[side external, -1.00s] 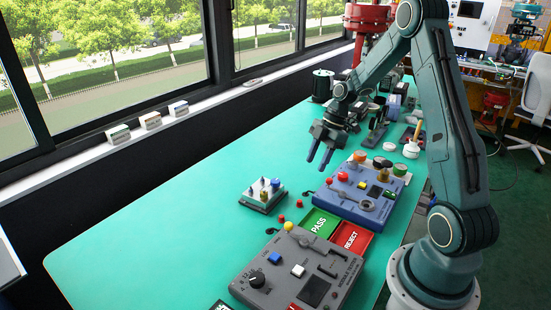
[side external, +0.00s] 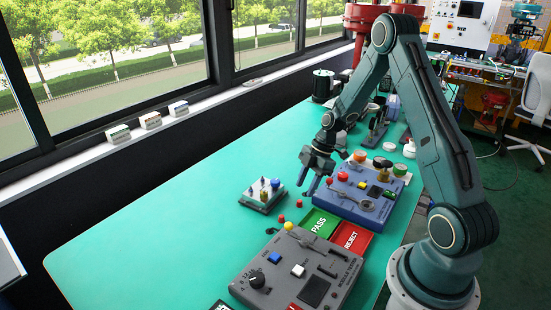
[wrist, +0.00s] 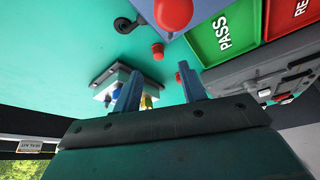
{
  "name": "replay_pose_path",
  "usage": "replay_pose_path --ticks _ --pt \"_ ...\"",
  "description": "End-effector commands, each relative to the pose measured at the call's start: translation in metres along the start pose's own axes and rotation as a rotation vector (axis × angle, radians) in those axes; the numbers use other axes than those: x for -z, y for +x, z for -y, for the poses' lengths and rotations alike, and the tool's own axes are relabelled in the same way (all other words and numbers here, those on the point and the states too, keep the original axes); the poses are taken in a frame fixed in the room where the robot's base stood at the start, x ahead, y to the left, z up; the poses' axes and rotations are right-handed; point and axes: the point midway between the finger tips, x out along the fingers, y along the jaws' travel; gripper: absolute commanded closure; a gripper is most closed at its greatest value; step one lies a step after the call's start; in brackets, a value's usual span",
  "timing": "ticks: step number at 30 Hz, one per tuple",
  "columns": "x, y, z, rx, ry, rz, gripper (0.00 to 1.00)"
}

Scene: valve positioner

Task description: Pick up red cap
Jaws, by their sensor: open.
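A small red cap (side external: 299,204) stands on the green table between the pin block and the blue control box. It also shows in the wrist view (wrist: 157,51), ahead of and roughly between my fingers. A second small red piece (side external: 282,219) lies near the grey box; in the wrist view a red piece (wrist: 178,77) shows beside the right finger. My gripper (side external: 309,183) points down above the table, just behind the cap in the side view. Its two fingers also show in the wrist view (wrist: 161,72), apart with nothing between them. It does not touch the cap.
The pin block (side external: 263,195) stands left of the cap. The blue box (side external: 360,195) with a red knob (side external: 342,176) is close on the right. The grey box (side external: 297,270) and the PASS tray (side external: 318,222) are in front. The table's left side is clear.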

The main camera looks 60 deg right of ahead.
Motion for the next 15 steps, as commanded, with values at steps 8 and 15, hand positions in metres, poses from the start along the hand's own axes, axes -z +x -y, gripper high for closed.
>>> replay_pose_path --ticks 8,15 --pt "0.0 0.011 0.0 0.002 0.0 0.0 0.59" --pt "-0.001 0.037 -0.001 0.004 0.0 0.0 0.59"
